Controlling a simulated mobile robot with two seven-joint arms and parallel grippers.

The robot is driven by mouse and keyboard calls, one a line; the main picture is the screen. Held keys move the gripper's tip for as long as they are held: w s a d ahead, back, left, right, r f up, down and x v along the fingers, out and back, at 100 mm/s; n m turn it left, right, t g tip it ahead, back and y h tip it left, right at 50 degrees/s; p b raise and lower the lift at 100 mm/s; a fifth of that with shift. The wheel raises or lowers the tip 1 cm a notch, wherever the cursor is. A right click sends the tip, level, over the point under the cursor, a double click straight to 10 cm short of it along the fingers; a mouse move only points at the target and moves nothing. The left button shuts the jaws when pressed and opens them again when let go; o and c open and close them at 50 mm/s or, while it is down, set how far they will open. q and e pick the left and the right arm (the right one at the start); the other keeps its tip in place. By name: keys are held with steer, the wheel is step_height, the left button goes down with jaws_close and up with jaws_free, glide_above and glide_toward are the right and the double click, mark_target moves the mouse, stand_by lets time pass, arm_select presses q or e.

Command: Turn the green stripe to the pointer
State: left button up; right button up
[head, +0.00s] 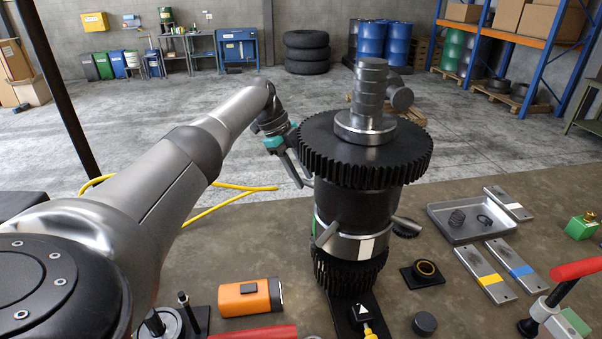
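The gear assembly stands upright in the middle of the bench, with a large black gear (365,150) above a silver collar (345,243). A white patch (367,246) faces me on the collar. A thin green stripe (314,228) shows at the collar's left edge, mostly turned out of sight. A black plate with a white triangular pointer (361,309) lies at the foot, in front. My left gripper (304,183) is beside the assembly's left side, just below the large gear. Its fingertips are partly hidden, and contact is unclear. My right gripper is out of view.
An orange box (250,297) lies left of the assembly. A grey tray (468,221), striped plates (483,275) and a dark ring block (424,272) lie to the right. A red-handled clamp (562,295) stands at the right edge. A yellow cable (225,192) runs behind my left arm.

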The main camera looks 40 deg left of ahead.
arm_select(q)
jaws_close()
stand_by(1.1)
